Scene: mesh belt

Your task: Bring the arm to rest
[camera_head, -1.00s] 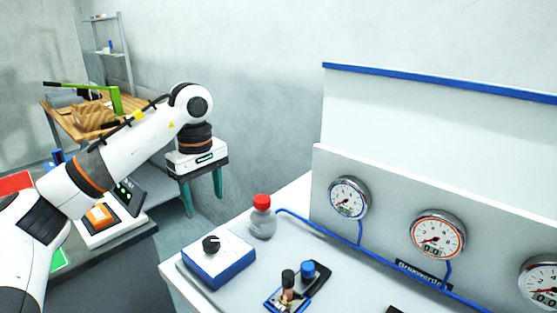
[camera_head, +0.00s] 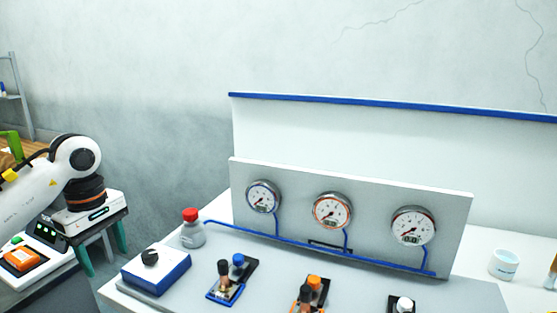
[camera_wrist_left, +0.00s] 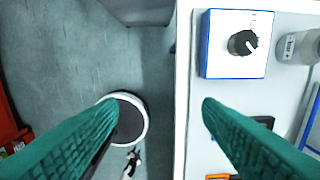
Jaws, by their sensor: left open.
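My left arm comes in from the left in the head view. Its gripper (camera_head: 104,254) hangs fingers down beside the left end of the bench, off its edge. In the left wrist view the two green fingers (camera_wrist_left: 160,118) are wide apart with nothing between them but floor and the bench edge. The gripper is open and empty, and touches nothing that I can see. My right gripper is not in view.
The white bench (camera_head: 118,296) carries a blue-and-white knob box (camera_head: 157,270), a red-capped bottle (camera_head: 192,234), several small valves and a gauge panel (camera_head: 293,235). A white cup (camera_head: 504,264) stands at the right. A device with an orange part (camera_head: 24,259) sits at the left.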

